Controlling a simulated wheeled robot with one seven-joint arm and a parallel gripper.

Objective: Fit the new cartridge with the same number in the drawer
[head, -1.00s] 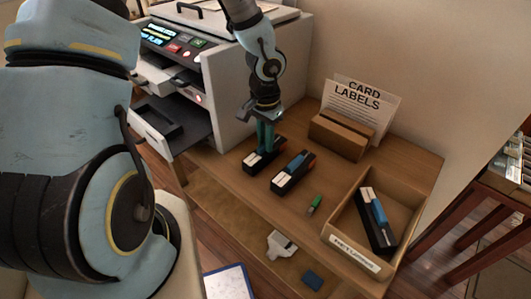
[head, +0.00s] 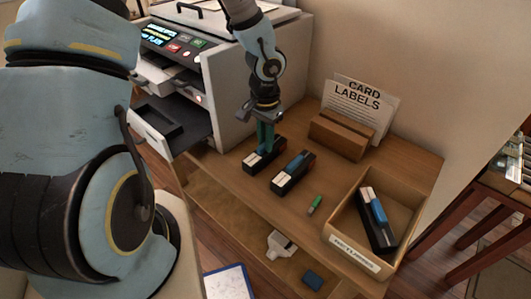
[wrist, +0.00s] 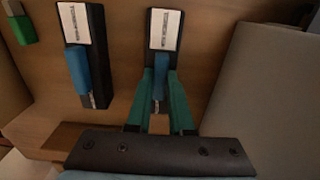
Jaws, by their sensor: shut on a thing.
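Two black cartridges with white labels and blue grips stand side by side on the wooden table. My gripper (head: 265,135) is shut on the blue grip of the left cartridge (head: 256,161), which appears to rest on the table. In the wrist view this cartridge (wrist: 164,32) lies between my green fingers. The other cartridge (head: 291,174) is beside it, and also shows in the wrist view (wrist: 95,50). Label numbers are too small to read. The printer's drawer (head: 178,122) is pulled out, with a dark recess. A third cartridge (head: 376,222) leans in the returns box.
The printer (head: 230,90) stands left of the cartridges. The returns box (head: 408,212) is at the table's right end. A card labels holder (head: 338,137) stands behind. A lower shelf holds small items.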

